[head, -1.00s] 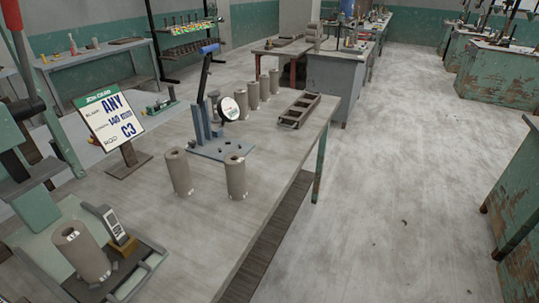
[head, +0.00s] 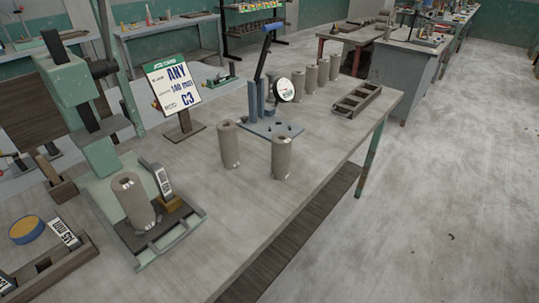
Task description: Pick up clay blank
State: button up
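Several grey cylindrical clay blanks with holes in their tops stand upright on the long workbench (head: 215,200). One clay blank (head: 229,146) stands near the middle, and another clay blank (head: 281,159) stands to its right, closer to the bench edge. A row of clay blanks (head: 311,77) stands farther back. One more clay blank (head: 135,202) stands in the green fixture (head: 155,252) at the lower left, beside a small labelled block (head: 162,181). The pictures do not show which one the task means. My gripper is not in view.
A blue lever device with a round dial (head: 286,90) stands behind the two middle blanks. An empty slotted tray (head: 357,99) lies at the far right of the bench. Open floor (head: 430,200) lies to the right.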

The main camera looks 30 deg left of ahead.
aim_at(281, 150)
jog(key=u, duration=1.1)
jog(key=k, duration=0.55)
jog(key=u, duration=0.05)
jog(key=i, duration=0.55)
jog(key=z, duration=0.15)
